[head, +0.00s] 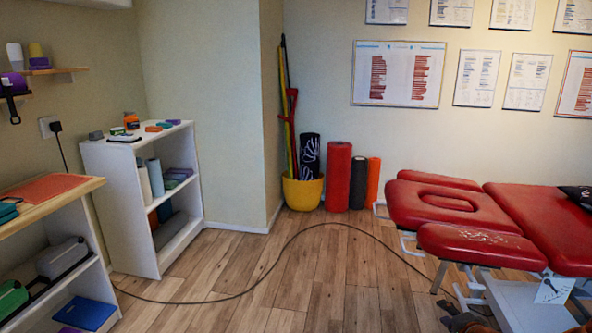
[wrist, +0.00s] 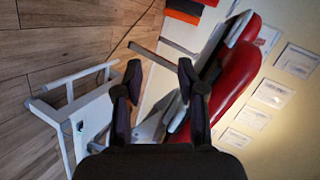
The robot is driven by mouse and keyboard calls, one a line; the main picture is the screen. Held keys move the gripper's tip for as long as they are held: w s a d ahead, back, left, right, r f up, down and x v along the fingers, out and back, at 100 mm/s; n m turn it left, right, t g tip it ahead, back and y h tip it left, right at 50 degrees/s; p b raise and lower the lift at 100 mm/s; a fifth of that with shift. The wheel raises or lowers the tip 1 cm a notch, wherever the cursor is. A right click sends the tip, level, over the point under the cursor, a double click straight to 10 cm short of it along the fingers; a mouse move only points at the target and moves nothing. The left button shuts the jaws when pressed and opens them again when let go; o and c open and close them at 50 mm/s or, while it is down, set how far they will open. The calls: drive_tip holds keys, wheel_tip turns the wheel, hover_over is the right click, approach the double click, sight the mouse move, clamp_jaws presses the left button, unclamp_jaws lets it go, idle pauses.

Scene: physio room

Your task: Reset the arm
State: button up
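My gripper (wrist: 160,85) shows in the wrist view with its two dark fingers spread apart and nothing between them. The wrist view is turned on its side. Beyond the fingers are the white frame and the red pad (wrist: 222,85) of the treatment table.
The red treatment table (head: 565,225) stands at the right. A white shelf (head: 138,210) and a wooden-topped unit (head: 95,185) stand at the left. A yellow bucket (head: 303,192) and a red roll (head: 338,177) are at the back. A cable (head: 262,270) crosses the otherwise clear middle floor.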

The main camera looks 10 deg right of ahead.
drive_tip(key=s+a+r+n+g+y, duration=0.1)
drive_tip(key=s+a+n+g, duration=0.25)
drive_tip(key=a, duration=0.35)
drive_tip(key=s+a+n+g, duration=0.3)
drive_tip(key=a+n+g, duration=0.15)
drive_tip(key=a, duration=0.35)
drive_tip(key=s+a+r+n+g, duration=0.45)
drive_tip(key=s+a, duration=0.35)
drive_tip(key=s, duration=0.5)
drive_tip(key=s+a+r+n+g, duration=0.35)
drive_tip(key=s+a+r, duration=0.25)
drive_tip(key=s+a, duration=0.5)
drive_tip(key=s+d+r+p, duration=0.1)
drive_tip(key=r+p, duration=1.1)
drive_tip(key=r, duration=0.1)
drive_tip(key=s+d+r+t+p, duration=0.1)
drive_tip(key=s+r+p, duration=0.1)
drive_tip(key=r+p, duration=1)
drive_tip(key=shift+s+r+n+y, duration=0.15)
drive_tip(key=shift+r+n+y, duration=0.15)
drive_tip(key=shift+r, duration=0.05)
